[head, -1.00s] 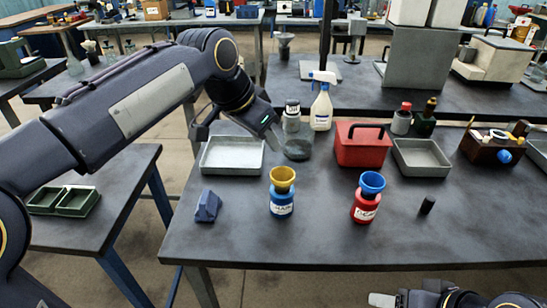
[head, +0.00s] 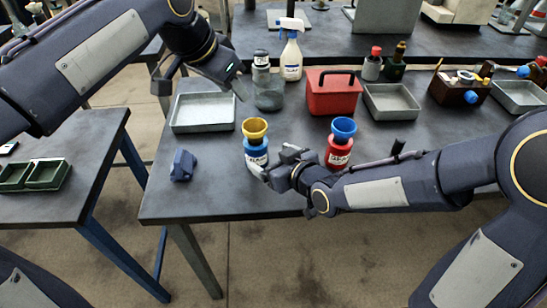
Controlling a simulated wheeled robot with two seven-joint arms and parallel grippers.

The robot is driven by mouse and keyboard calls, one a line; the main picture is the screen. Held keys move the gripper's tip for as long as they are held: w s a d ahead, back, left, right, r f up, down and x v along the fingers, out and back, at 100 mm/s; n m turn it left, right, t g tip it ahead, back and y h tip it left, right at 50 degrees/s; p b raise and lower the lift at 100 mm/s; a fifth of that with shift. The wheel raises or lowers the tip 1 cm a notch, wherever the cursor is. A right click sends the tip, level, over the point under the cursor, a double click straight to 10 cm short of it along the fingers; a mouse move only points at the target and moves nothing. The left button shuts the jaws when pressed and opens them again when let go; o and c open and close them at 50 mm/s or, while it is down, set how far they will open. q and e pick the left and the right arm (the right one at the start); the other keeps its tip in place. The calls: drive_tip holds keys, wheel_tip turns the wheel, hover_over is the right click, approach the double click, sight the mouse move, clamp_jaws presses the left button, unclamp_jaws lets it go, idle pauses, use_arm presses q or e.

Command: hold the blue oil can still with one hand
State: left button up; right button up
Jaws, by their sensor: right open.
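The blue oil can (head: 257,148) stands upright near the table's front edge, with a yellow funnel (head: 254,126) in its top. My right gripper (head: 272,162) is open at the can's front right, with its fingers close to the can's lower part. I cannot tell whether they touch it. They hide part of the can's base. My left gripper (head: 202,90) is higher, over the back left of the table, with its fingers apart and nothing between them.
A red can (head: 338,153) with a blue funnel (head: 343,127) stands just right, partly behind my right arm. A blue block (head: 182,166) lies left. Behind are a metal tray (head: 203,126), a grey jar (head: 268,93), a spray bottle (head: 291,60) and a red box (head: 332,98).

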sight(257, 150)
drive_tip(key=x, duration=0.7)
drive_tip(key=shift+w+a+f, duration=0.15)
drive_tip(key=shift+w+a, duration=0.05)
drive_tip(key=shift+w, duration=0.1)
drive_tip(key=c, duration=1.3)
drive_tip(key=shift+o, duration=0.2)
